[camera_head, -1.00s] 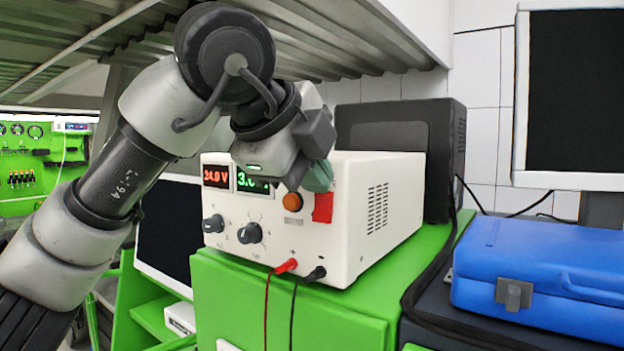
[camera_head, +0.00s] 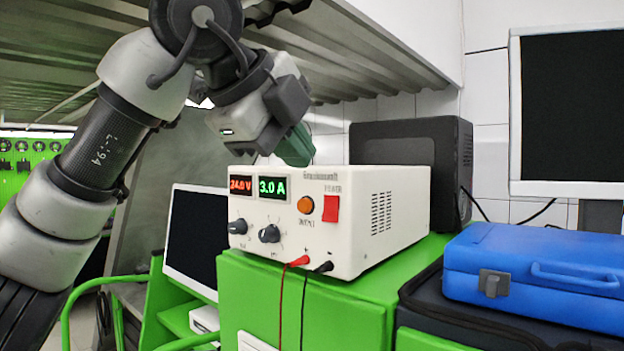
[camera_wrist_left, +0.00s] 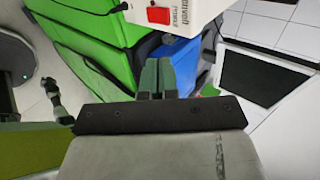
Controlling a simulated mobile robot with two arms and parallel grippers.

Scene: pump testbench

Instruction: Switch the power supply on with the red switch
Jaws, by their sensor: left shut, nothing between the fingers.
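The white power supply (camera_head: 350,200) stands on a green cabinet. Its displays (camera_head: 257,187) are lit, reading 24.0 V in red and 3.0 A in green. The red switch (camera_head: 331,209) is at the upper right of the front panel, beside an orange button (camera_head: 305,205). My left gripper (camera_head: 298,148) is shut and empty, above the panel's top edge and apart from the switch. In the left wrist view the shut green fingers (camera_wrist_left: 157,76) are below the red switch (camera_wrist_left: 158,15) in the picture. My right gripper is not in view.
A dark box (camera_head: 410,160) stands behind the power supply. A metal shelf (camera_head: 340,60) hangs above my left arm. A blue case (camera_head: 540,270) lies at right. Red and black leads (camera_head: 300,263) hang from the panel's front. The green cabinet (camera_head: 300,315) supports the supply.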

